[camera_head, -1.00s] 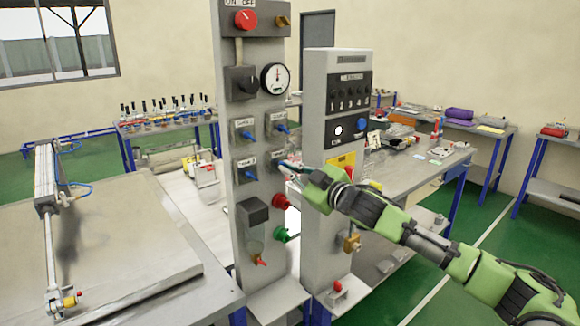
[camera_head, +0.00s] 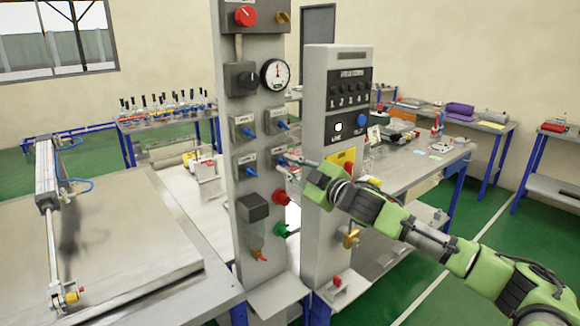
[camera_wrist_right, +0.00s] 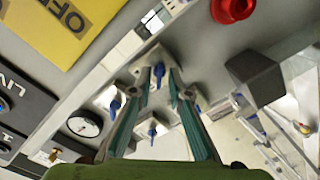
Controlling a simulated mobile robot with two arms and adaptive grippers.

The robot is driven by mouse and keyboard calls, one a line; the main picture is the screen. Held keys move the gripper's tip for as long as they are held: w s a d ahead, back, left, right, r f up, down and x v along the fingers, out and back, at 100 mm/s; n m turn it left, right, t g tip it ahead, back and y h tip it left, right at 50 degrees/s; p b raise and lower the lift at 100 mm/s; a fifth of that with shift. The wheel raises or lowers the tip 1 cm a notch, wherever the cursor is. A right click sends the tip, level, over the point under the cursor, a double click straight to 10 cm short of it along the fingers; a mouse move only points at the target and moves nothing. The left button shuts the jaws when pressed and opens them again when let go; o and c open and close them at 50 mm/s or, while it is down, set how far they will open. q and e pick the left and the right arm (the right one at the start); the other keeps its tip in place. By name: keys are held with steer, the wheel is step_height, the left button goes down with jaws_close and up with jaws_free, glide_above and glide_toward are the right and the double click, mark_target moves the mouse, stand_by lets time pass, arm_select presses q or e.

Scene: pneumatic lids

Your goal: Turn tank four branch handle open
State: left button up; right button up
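The grey valve panel (camera_head: 262,185) carries small blue branch handles in two rows of two. The upper left handle (camera_head: 248,132), upper right handle (camera_head: 282,125) and lower left handle (camera_head: 251,171) are clear in the head view. My right gripper (camera_head: 288,160) is at the lower right handle, taken as tank four; the labels are too small to read. In the right wrist view, my open fingers (camera_wrist_right: 160,76) straddle that blue handle (camera_wrist_right: 159,70), with a gap visible beside it. My left gripper is not in view.
A red knob (camera_head: 281,198) and green knob (camera_head: 281,230) sit just below the gripper. A second grey column (camera_head: 325,250) stands close on the right, beside my wrist. A gauge (camera_head: 275,74) is above the handles. A bench with a cylinder (camera_head: 45,175) is at left.

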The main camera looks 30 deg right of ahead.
steer(key=shift+s, duration=0.1)
stand_by(0.3)
steer(key=shift+s+d+f, duration=0.1)
steer(key=shift+s, duration=0.45)
steer(key=s, duration=1)
steer(key=shift+s+d, duration=0.35)
steer(key=shift+d, duration=0.05)
stand_by(0.3)
